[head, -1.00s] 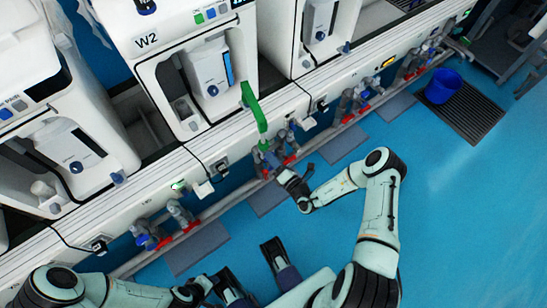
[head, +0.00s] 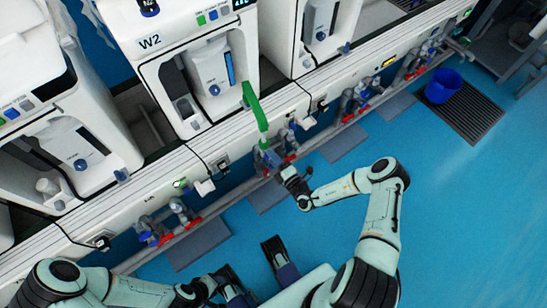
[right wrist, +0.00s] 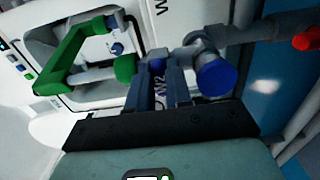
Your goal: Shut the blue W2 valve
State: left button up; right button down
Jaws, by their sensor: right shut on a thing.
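The machine marked W2 (head: 172,70) stands at upper centre in the head view. Below it, a pair of pipe valves with blue and red parts sits at the wall, and the blue W2 valve (head: 271,160) is partly hidden there. My right gripper (head: 288,174) is at these valves. In the right wrist view a round blue part (right wrist: 217,77) of the valve is just right of my right gripper (right wrist: 162,82). My left gripper (head: 228,287) is only partly seen at the bottom edge.
Other valve pairs line the wall on both sides. A blue bucket (head: 443,86) stands at right.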

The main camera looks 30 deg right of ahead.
jog(key=shift+s+a+f, duration=0.1)
jog(key=shift+a, duration=0.05)
jog(key=c, duration=1)
grip_release()
jog(key=shift+c, duration=0.2)
pick_arm(q)
jog(key=shift+s+d+r+g+p, duration=0.2)
jog(key=shift+s+r+g+p, duration=0.1)
jog(key=shift+s+r+p, duration=0.55)
pick_arm(e)
jog(key=s+d, duration=0.1)
jog(key=s, duration=1.2)
jog(key=shift+s, duration=0.15)
pick_arm(q)
jog(key=shift+w, duration=0.1)
